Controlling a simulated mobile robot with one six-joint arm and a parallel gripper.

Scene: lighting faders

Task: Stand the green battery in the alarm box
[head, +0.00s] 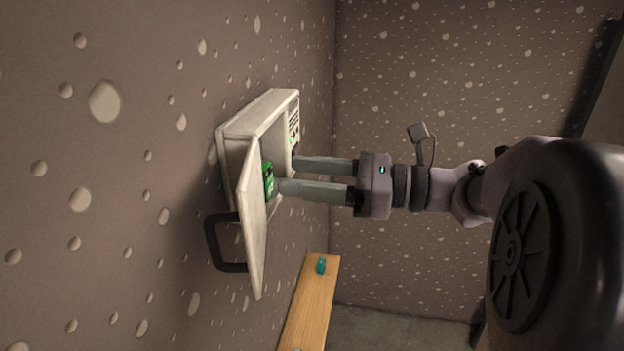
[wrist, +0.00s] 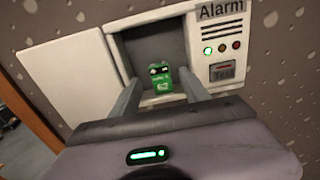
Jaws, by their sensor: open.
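The white alarm box (head: 258,115) is fixed to the wall in the head view, with its door (head: 255,225) swung open. In the wrist view the box (wrist: 215,25) shows the word "Alarm", a lit green light and a test button. The green battery (wrist: 162,79) stands upright in the box's open compartment, and it also shows in the head view (head: 268,181). My gripper (head: 287,174) is open, its fingers reaching into the box. In the wrist view the fingers (wrist: 160,92) lie to either side of the battery, apart from it. The battery's base is partly hard to see.
The open door with its black handle (head: 222,243) stands close beside my lower finger in the head view. A wooden shelf (head: 308,310) below holds a small teal object (head: 321,266). The space right of the box is free apart from my arm.

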